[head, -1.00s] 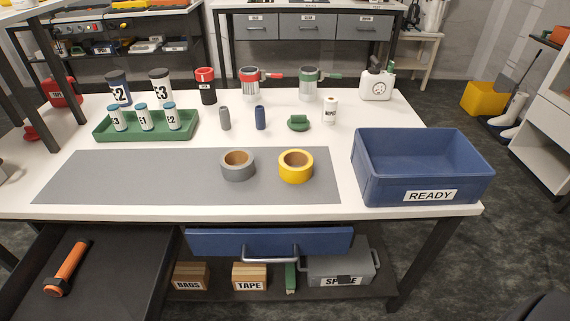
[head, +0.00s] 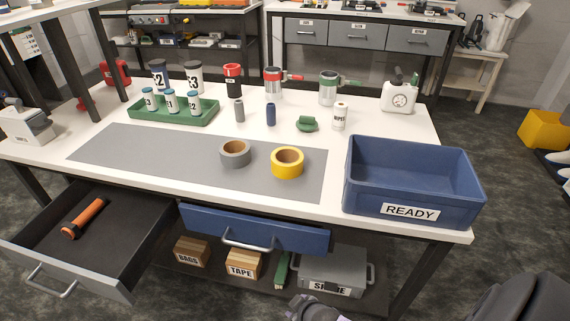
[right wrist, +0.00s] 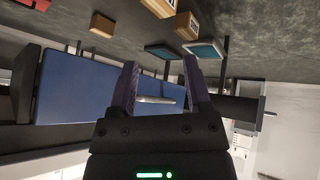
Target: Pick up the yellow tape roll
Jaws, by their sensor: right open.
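The yellow tape roll (head: 287,163) lies flat on the grey mat (head: 130,149), near the mat's right end. A grey tape roll (head: 235,153) lies just left of it, close by. My right gripper (right wrist: 161,85) is open and empty in the right wrist view. It is low, facing the bench front, with a blue drawer front and its metal handle (right wrist: 156,99) seen beyond the fingers. The yellow roll is not seen in that view. My left gripper is not in view.
A blue READY bin (head: 412,182) stands right of the mat. A green tray (head: 172,111) with several small bottles is at the back left. The blue drawer (head: 254,229) is nearly shut; the left drawer (head: 100,231), holding an orange-handled tool (head: 84,218), is open.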

